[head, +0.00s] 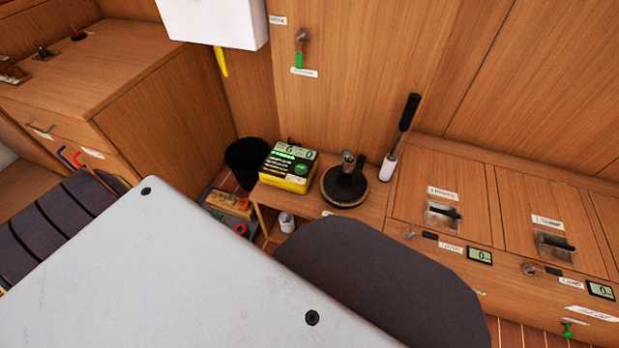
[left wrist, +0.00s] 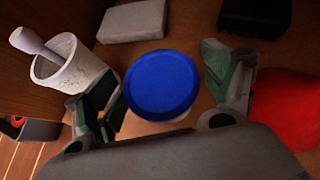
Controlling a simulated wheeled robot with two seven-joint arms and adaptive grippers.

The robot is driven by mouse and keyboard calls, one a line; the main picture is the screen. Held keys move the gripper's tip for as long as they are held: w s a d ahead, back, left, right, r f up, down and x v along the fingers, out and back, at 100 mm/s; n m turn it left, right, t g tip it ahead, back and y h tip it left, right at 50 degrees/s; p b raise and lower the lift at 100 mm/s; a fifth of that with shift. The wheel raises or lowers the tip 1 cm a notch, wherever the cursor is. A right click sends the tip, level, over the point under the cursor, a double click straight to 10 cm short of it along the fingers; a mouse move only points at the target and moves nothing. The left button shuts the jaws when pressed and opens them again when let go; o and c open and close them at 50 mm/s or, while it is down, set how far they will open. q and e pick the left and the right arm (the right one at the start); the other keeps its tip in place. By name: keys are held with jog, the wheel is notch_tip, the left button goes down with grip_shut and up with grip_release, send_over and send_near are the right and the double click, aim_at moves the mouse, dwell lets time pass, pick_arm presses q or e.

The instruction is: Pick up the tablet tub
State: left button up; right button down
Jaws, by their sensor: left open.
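The tub (left wrist: 162,84) has a round blue lid and a pale body that shows a little below it. I take it for the tablet tub; no label is readable. It stands on a wooden surface in the left wrist view. My left gripper (left wrist: 157,96) is open, one finger to the left of the tub and one to the right. Whether either finger touches it, I cannot tell. The gripper's body hides the tub's near lower side. In the head view I cannot make out the blue lid or either gripper.
In the left wrist view a white mortar with pestle (left wrist: 72,70) stands close left, a pale box (left wrist: 132,21) and a black box (left wrist: 255,16) lie behind, and a red object (left wrist: 288,108) is close right. In the head view a yellow device (head: 286,170) sits on the counter.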

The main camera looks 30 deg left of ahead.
aim_at(311, 229)
dwell(0.3)
pick_arm(q)
jog(key=c, duration=1.1)
jog(key=shift+o, duration=0.2)
jog(key=shift+r, duration=0.15)
pick_arm(e)
jog(key=shift+d+r, duration=0.1)
jog(key=shift+r, duration=0.05)
